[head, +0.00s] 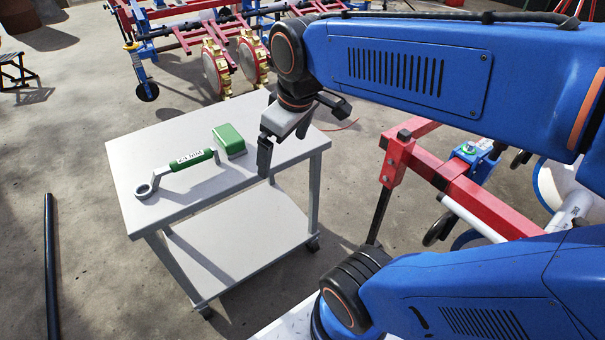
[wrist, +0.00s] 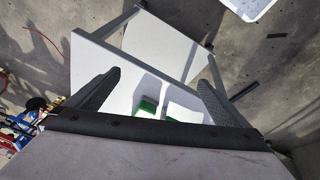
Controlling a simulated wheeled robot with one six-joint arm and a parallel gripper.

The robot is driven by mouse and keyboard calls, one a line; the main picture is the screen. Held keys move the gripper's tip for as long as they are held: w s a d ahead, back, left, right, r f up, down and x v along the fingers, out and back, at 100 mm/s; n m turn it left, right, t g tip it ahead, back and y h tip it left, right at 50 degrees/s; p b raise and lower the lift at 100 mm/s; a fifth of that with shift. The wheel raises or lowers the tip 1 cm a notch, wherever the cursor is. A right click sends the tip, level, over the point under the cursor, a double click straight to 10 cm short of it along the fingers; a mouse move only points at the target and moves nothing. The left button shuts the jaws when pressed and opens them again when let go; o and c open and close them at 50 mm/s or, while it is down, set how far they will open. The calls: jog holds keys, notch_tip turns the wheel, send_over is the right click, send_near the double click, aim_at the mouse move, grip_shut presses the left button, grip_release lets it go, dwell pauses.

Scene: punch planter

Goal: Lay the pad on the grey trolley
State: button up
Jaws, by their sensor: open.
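The pad (head: 229,140), a green block with a pale lower edge, lies flat on the top of the grey trolley (head: 215,188) near its back edge. My gripper (head: 267,150) is open and empty, to the right of the pad and apart from it, above the right part of the trolley top. In the wrist view, my open fingers (wrist: 160,82) frame the trolley top (wrist: 95,65). A green patch, apparently the pad (wrist: 148,104), shows low between the fingers, partly hidden by the gripper body.
A spanner (head: 180,167) with a green labelled handle lies left of the pad. The trolley's lower shelf (head: 240,240) is bare. A red frame (head: 440,165) stands right of the trolley, and red and blue machinery (head: 190,35) stands behind. A dark bar (head: 50,265) is on the floor at left.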

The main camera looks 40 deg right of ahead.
jog(key=s+f+m+t, duration=0.1)
jog(key=s+f+m, duration=0.3)
jog(key=s, duration=0.2)
jog(key=shift+d, duration=0.3)
